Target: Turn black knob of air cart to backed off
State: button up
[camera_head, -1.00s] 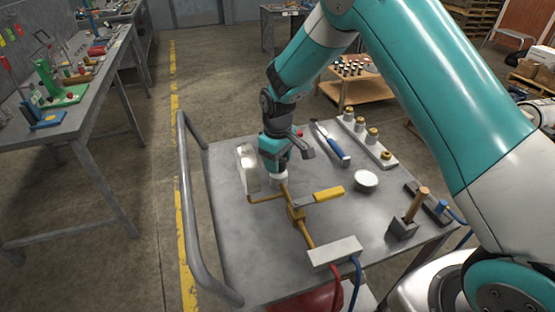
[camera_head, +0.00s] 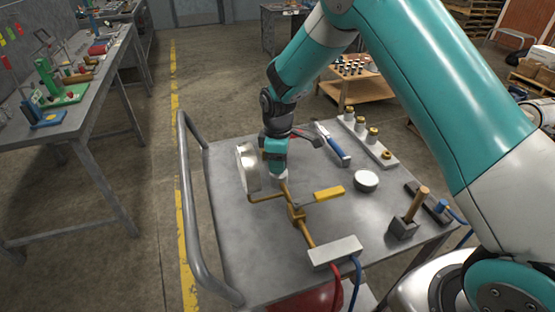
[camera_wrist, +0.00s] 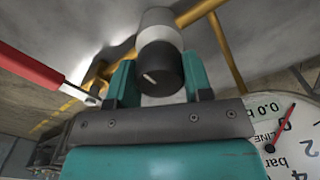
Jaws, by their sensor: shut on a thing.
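The black knob (camera_wrist: 162,68) sits between the two teal fingers of my gripper (camera_wrist: 160,84) in the wrist view, and they are shut on it. A short pale mark shows on the knob's end face. A white cylindrical body (camera_wrist: 156,22) is just behind the knob, beside brass pipe. In the head view my gripper (camera_head: 276,168) reaches down to the brass pipework on the grey air cart (camera_head: 235,225); its fingers hide the knob there. A round gauge (camera_head: 248,166) stands just left of my gripper. Its dial (camera_wrist: 298,142), with a red needle, shows partly in the wrist view.
A yellow lever handle (camera_head: 328,193) lies right of the pipe. A white block (camera_head: 335,251) with red and blue hoses is in front. A round tin (camera_head: 366,180), a blue-handled tool (camera_head: 332,146) and a wooden-handled block (camera_head: 405,226) stand right. The cart's left is bare.

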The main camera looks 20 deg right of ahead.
jog(key=o, duration=0.9)
jog(key=shift+o, duration=0.2)
jog(key=shift+r, duration=0.15)
notch_tip(320, 180, up, 17)
jog(key=b, duration=0.1)
jog(key=shift+r, duration=0.1)
jog(key=s+a+r+m+y, duration=0.2)
jog(key=s+m, duration=0.1)
jog(key=s, duration=1.2)
jog(key=s+a+r+m+y, duration=0.2)
jog(key=s, duration=1.4)
jog(key=shift+a+r+m, duration=0.15)
jog(key=shift+a+m, duration=0.1)
jog(key=shift+m, duration=0.15)
